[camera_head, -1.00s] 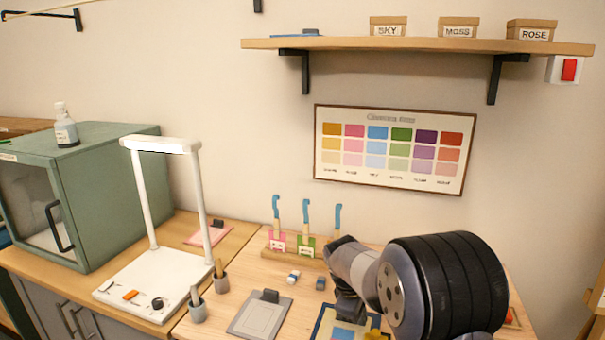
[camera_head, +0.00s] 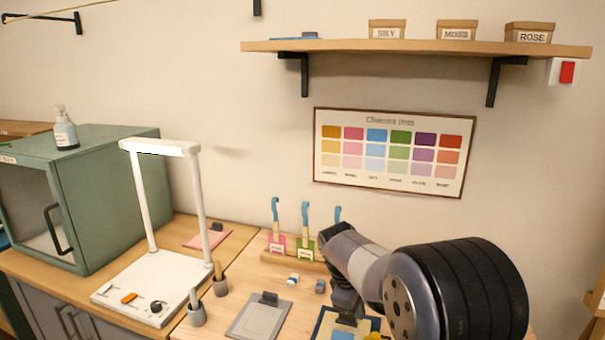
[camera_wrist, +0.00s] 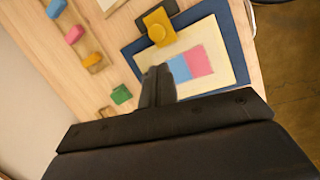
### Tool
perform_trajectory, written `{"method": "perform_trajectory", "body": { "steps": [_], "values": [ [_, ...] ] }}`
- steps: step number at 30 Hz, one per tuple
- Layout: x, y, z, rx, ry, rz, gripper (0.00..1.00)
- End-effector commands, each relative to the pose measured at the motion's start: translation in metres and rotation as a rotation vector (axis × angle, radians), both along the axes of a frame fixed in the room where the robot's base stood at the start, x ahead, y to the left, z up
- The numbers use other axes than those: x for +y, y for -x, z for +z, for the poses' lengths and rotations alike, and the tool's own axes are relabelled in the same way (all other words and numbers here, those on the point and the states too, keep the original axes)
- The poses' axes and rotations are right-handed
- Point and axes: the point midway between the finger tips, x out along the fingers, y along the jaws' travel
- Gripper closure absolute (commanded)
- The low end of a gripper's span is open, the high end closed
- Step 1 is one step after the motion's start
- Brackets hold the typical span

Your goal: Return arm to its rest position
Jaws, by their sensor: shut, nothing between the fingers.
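My arm rises at the lower right of the head view, in front of the wooden table (camera_head: 245,287). My gripper (camera_wrist: 160,72) shows in the wrist view with its fingers together and nothing between them. It is above a blue-bordered board (camera_wrist: 238,50) carrying a cream sheet with a blue and pink patch (camera_wrist: 190,66). In the head view the arm covers part of that board (camera_head: 322,322), and the fingertips are hard to make out there.
A rack with blue-handled tools (camera_head: 276,240), a grey clipboard (camera_head: 258,318), two small cups (camera_head: 197,312) and a white lamp (camera_head: 160,147) stand left of the arm. A shelf (camera_head: 400,46) hangs above. In the wrist view, coloured blocks (camera_wrist: 75,34) lie left of the board.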

Motion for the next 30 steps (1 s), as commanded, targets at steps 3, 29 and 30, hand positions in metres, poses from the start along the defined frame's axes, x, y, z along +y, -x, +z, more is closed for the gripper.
{"method": "perform_trajectory", "body": {
  "steps": [3,29,30],
  "values": [
    [-0.006,-0.001,-0.018,0.005,0.001,-0.002,1.0],
    [-0.024,0.005,-0.058,0.046,-0.116,-0.054,1.0],
    [-0.024,0.005,-0.058,0.046,-0.116,-0.055,1.0]
  ]
}}
